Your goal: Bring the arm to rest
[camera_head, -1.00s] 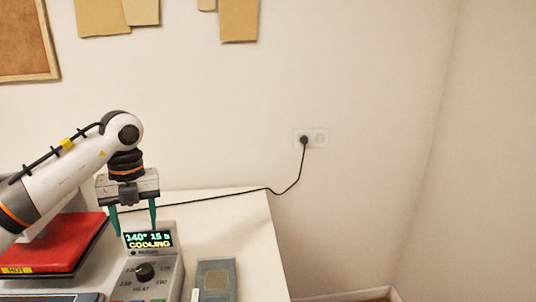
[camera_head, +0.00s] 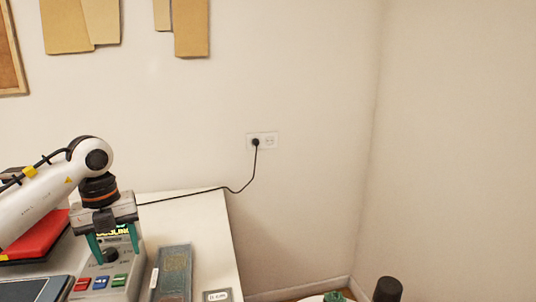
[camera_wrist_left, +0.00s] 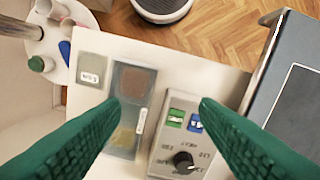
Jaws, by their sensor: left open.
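My left arm comes in from the left in the head view. Its gripper (camera_head: 116,255) is open and empty, with its two green fingers pointing down over the grey control box (camera_head: 125,282). The gripper partly hides the box's lit display. In the left wrist view, the open fingers (camera_wrist_left: 158,102) frame the control box (camera_wrist_left: 165,160), with its dial and coloured buttons, and a flat grey-blue case (camera_wrist_left: 124,110). I see nothing between the fingers. My right gripper is not in view.
A heat press with a red top (camera_head: 38,236) stands at the left on the white table (camera_head: 205,215). A cable runs to a wall socket (camera_head: 262,141). A small labelled grey box (camera_wrist_left: 93,69) lies near the table edge. Beyond it stands a round white table (camera_wrist_left: 50,48) with small items.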

